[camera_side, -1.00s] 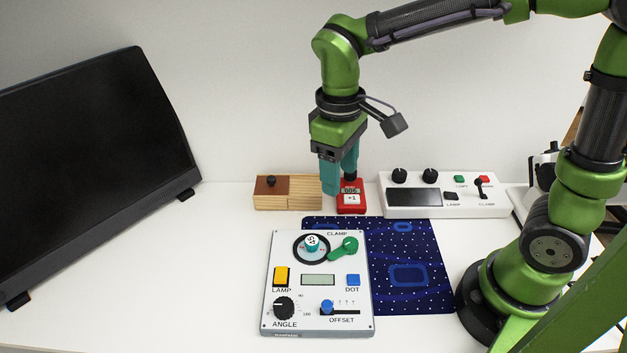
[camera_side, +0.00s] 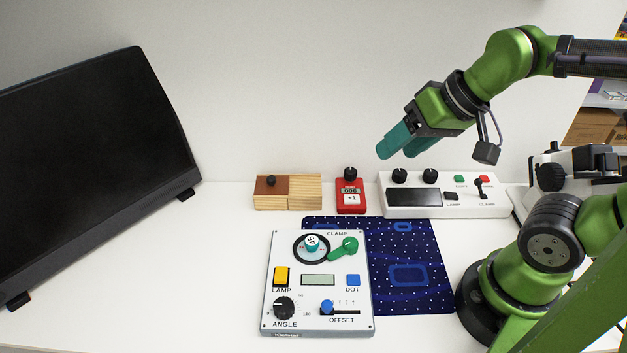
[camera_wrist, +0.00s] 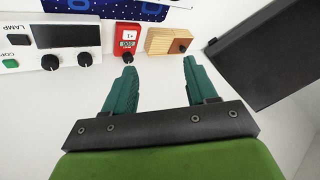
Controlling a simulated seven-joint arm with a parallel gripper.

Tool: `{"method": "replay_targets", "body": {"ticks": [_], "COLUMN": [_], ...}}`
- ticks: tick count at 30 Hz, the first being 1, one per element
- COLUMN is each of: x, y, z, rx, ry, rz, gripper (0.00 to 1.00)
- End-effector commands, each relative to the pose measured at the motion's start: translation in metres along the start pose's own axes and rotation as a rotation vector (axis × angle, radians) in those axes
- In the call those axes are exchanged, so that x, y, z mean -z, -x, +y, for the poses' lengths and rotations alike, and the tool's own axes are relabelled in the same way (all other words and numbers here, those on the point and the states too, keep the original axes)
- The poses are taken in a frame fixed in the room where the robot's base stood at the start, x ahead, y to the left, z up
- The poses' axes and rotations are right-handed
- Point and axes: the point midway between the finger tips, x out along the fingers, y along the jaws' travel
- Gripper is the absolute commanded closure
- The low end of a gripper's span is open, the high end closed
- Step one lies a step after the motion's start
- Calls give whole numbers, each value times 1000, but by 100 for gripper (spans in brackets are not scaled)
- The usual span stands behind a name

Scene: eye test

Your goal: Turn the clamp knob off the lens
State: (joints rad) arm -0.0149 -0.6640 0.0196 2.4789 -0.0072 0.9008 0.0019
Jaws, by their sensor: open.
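The green clamp knob (camera_side: 346,247) sits at the upper right of the white control panel (camera_side: 300,262), under the word CLAMP. Its lobed arm points down and left to the edge of the dark ring (camera_side: 299,256). The lens (camera_side: 312,242), a small teal piece with a white marked top, sits inside that ring. I cannot tell whether the clamp overlaps the lens holder. My gripper (camera_side: 398,152) is open and empty, raised well above the bench, up and right of the panel. In the wrist view my gripper's (camera_wrist: 159,66) teal fingers are apart with nothing between them.
A red counter (camera_side: 350,197), a wooden box (camera_side: 303,192) and a white control box (camera_side: 450,207) line the back. A dark blue mat (camera_side: 425,250) lies right of the panel. A large black screen (camera_side: 90,170) stands left. Bench left of the panel is clear.

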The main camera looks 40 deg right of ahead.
Motion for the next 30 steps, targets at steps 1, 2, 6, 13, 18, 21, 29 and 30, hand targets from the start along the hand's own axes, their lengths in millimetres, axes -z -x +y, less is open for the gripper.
{"method": "replay_targets", "body": {"ticks": [1, 2, 6, 13, 18, 21, 29, 30], "x": [0, -1, 0, 2, 1, -4, -19, -20], "y": [4, 6, 12, 15, 15, 10, -31, -38], "z": [2, 3, 4, 4, 3, -3, -50, -56], "rx": [8, 12, 23, 26, 27, 38, -23, -79], "ry": [-10, -15, -23, -24, -21, 6, -63, -140], "rz": [18, 25, 53, 63, 61, 30, -283, -328], "gripper": [43, 43, 43, 43, 52, 57, 57, 57]}}
